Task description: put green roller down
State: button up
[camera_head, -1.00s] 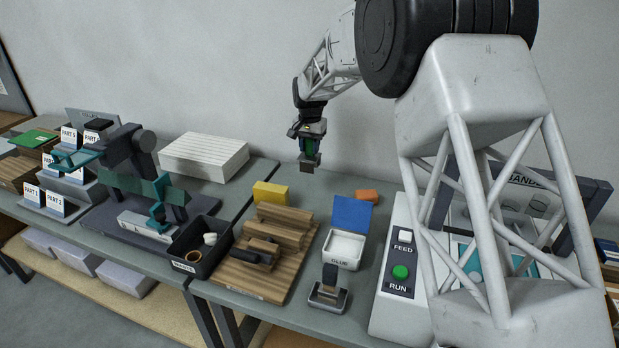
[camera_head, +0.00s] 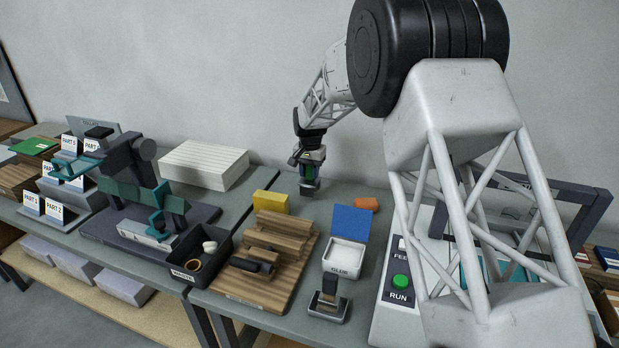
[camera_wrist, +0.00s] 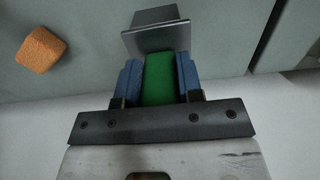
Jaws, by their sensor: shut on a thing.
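My gripper (camera_wrist: 160,80) is shut on the green roller (camera_wrist: 159,78), whose green body sits between the blue finger pads in the wrist view. A flat grey plate (camera_wrist: 155,30) shows at the roller's far end. In the head view my gripper (camera_head: 309,172) points down over the back of the grey table, and the green roller (camera_head: 308,172) shows as a small green patch in it. The grey end is very close to the tabletop; I cannot tell whether it touches.
A yellow block (camera_head: 270,202) and wooden rack (camera_head: 270,255) stand left of the gripper. The blue-lidded glue box (camera_head: 344,258) stands in front, and an orange block (camera_head: 367,204) lies to the right. The table's back edge and wall are close behind.

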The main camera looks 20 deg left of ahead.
aim_at(310, 181)
jog(key=shift+f, duration=1.1)
jog(key=shift+f, duration=0.7)
jog(key=o, duration=1)
jog(key=shift+s+f, duration=0.1)
jog(key=shift+f, duration=0.05)
jog(key=r, duration=1.3)
jog(key=shift+w+r, duration=0.25)
jog(key=shift+r, duration=0.1)
